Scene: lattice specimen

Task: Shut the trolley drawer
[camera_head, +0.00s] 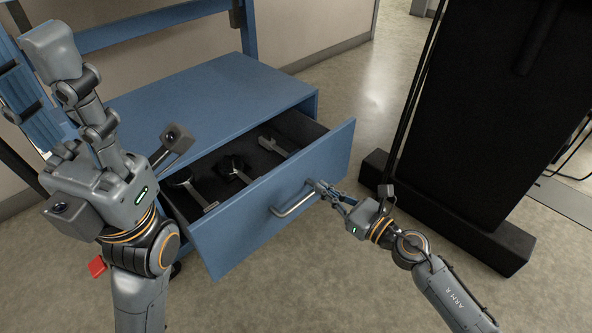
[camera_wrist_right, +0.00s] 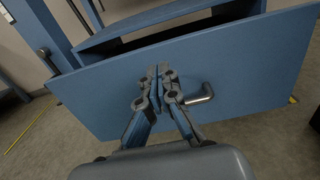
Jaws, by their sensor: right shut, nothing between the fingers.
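The blue trolley (camera_head: 215,85) has its drawer (camera_head: 290,190) pulled well out, with dark tools lying inside. The drawer front fills the middle of the right wrist view (camera_wrist_right: 250,65). Its silver bar handle (camera_head: 292,203) shows partly behind the fingers in the wrist view (camera_wrist_right: 205,94). My right gripper (camera_head: 318,188) is shut and empty at the drawer front, close to the handle's right end. Its closed tips also show in the wrist view (camera_wrist_right: 158,75); I cannot tell whether they touch. My left gripper (camera_head: 45,80) is raised left of the trolley; its finger gap is unclear.
A tall black panel on a heavy base (camera_head: 455,225) stands right of the drawer. Cables (camera_head: 570,165) lie at the far right. Bare floor (camera_head: 340,110) lies between trolley and panel. A wall (camera_head: 300,30) is behind the trolley.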

